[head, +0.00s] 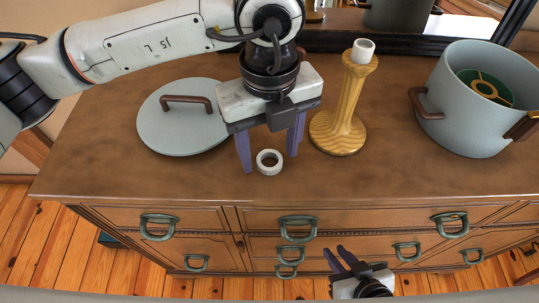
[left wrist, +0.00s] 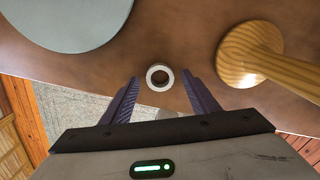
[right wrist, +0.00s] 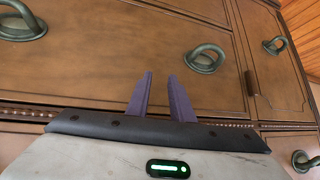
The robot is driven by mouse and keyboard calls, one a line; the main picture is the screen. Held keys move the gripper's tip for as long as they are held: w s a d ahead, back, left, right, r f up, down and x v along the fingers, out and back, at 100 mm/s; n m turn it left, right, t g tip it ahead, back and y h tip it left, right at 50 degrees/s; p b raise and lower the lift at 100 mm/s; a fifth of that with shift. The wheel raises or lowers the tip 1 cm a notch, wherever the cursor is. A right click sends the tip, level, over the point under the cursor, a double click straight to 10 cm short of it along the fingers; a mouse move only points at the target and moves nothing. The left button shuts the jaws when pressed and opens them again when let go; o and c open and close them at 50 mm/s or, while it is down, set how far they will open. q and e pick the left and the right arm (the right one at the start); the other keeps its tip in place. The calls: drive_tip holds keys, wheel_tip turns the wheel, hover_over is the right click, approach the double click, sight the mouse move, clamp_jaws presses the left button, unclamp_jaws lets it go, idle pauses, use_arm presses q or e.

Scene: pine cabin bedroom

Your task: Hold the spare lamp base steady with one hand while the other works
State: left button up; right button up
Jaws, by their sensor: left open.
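The lamp base (head: 341,118) is a yellow-striped wooden stand with a round foot and a white piece on top. It stands upright on the dresser and also shows in the left wrist view (left wrist: 245,60). My left gripper (head: 269,163) is left of it, open and apart from it, pointing down. A small white ring (head: 270,162) lies on the dresser by the left fingertips, seen between them in the left wrist view (left wrist: 159,77). My right gripper (head: 338,255) is low in front of the drawers, its fingers slightly apart with nothing between them (right wrist: 160,78).
A grey-blue lid (head: 182,133) with a brown handle lies left of my left gripper. A large grey-blue pot (head: 470,110) holding a green and yellow item stands right of the lamp base. A dark-framed mirror (head: 330,42) is behind. The dresser top's front (head: 400,180) is clear.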

use_arm(q)
drive_tip(key=shift+f, duration=0.45)
drive_tip(key=c, duration=1.1)
drive_tip(key=shift+r, duration=0.1)
wheel_tip(320, 180, up, 10)
drive_tip(key=b, duration=0.1)
